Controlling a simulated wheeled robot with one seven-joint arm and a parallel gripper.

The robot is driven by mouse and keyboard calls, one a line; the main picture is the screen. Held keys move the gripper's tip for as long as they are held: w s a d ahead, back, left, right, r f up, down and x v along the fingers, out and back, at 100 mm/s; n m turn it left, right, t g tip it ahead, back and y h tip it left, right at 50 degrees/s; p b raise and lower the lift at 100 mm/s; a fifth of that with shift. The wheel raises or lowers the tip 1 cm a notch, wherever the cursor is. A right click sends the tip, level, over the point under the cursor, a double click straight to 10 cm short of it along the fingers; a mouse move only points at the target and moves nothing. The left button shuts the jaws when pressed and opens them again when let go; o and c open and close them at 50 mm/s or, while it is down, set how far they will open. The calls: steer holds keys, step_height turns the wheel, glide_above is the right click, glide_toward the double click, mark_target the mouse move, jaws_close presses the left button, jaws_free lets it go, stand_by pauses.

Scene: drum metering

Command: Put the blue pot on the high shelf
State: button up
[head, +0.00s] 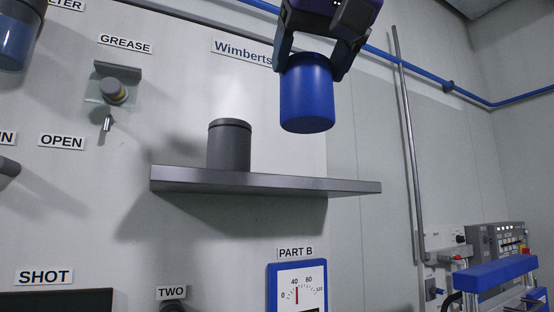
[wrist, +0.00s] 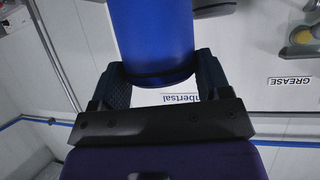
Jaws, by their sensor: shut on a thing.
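The blue pot (head: 307,95) is held by my gripper (head: 312,62), whose two fingers close on its sides near the top. The pot hangs upright in the air, above and in front of the right part of the grey shelf (head: 340,187), with a gap between its bottom and the shelf. In the wrist view the pot (wrist: 153,38) sits between both fingers of my gripper (wrist: 160,85). The shelf is not clearly identifiable in the wrist view.
A dark grey pot (head: 229,146) stands on the shelf's left half; the right half is bare. A grease fitting (head: 113,90) juts from the wall at left. A vertical pipe (head: 408,140) is to the right. A PART B gauge (head: 297,287) is below the shelf.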

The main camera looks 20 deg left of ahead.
steer(key=w+a+f, duration=0.1)
steer(key=w+a, duration=0.1)
steer(key=w, duration=0.2)
steer(key=w+a+f, duration=0.1)
steer(key=w+a, duration=0.2)
steer(key=w, duration=0.1)
steer(key=w+a+f, duration=0.1)
steer(key=w+a, duration=0.1)
steer(key=w, duration=0.2)
steer(key=shift+w+a+f, duration=0.15)
steer(key=shift+f, duration=0.1)
steer(key=shift+w+f, duration=0.1)
steer(key=shift+f, duration=0.6)
steer(key=o, duration=1.1)
steer(key=shift+f, duration=0.1)
